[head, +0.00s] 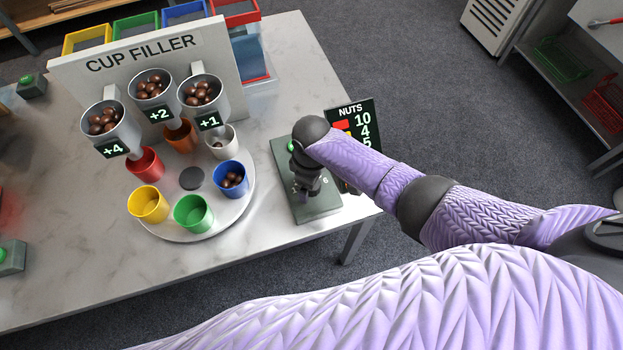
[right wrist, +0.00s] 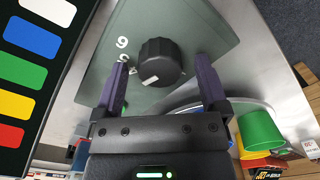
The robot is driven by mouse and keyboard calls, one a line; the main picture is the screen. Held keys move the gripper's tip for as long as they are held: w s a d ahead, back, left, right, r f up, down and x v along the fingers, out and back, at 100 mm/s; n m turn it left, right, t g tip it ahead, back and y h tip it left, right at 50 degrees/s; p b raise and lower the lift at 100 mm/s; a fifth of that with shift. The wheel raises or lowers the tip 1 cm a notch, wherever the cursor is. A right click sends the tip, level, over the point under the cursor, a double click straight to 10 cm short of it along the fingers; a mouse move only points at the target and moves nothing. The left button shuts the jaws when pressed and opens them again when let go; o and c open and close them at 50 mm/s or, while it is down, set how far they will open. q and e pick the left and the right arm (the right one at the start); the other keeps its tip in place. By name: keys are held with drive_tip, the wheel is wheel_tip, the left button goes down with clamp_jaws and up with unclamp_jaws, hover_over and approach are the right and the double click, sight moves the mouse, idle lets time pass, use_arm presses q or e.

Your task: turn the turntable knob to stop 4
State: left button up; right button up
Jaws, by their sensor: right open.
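The dark turntable knob (right wrist: 160,62) shows in the right wrist view on a grey-green control box (right wrist: 215,35). A white pointer mark on it faces the lower left of that view. A digit that reads as 9 or an upturned 6 lies left of the knob, with another partly hidden below it. My right gripper (right wrist: 163,75) is open, one finger on each side of the knob, with gaps visible. In the head view my right gripper (head: 307,188) hangs over the control box (head: 318,208) and hides the knob. The round turntable (head: 225,223) stands left of the box. My left gripper is out of view.
Coloured cups stand on the turntable; the blue cup (head: 230,178) holds nuts. Three nut hoppers (head: 152,90) hang above its far side before the CUP FILLER board (head: 140,48). A NUTS sign (head: 362,118) stands behind the box, partly hidden by my arm.

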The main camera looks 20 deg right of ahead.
wheel_tip(320, 180, up, 10)
drive_tip(key=p, duration=0.4)
drive_tip(key=shift+f, duration=0.2)
